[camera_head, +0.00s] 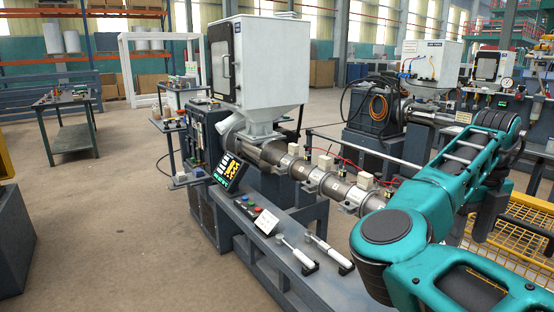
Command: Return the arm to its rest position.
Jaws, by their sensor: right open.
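My right arm (435,205), teal and dark grey, comes in from the lower right and bends in front of the extruder's right end. My right gripper (487,215) is a dark shape hanging beyond the forearm, close to the yellow mesh fence. It is open, with nothing seen in it; its fingers are small and partly hidden by the arm. My left gripper is out of view. The extruder (262,70) has a white hopper box on top and a steel barrel (325,183) running right, partly hidden behind my arm.
A yellow mesh fence (520,222) stands at the right. A second extruder (432,62) is behind. A table (72,98) stands at left; the floor between is clear.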

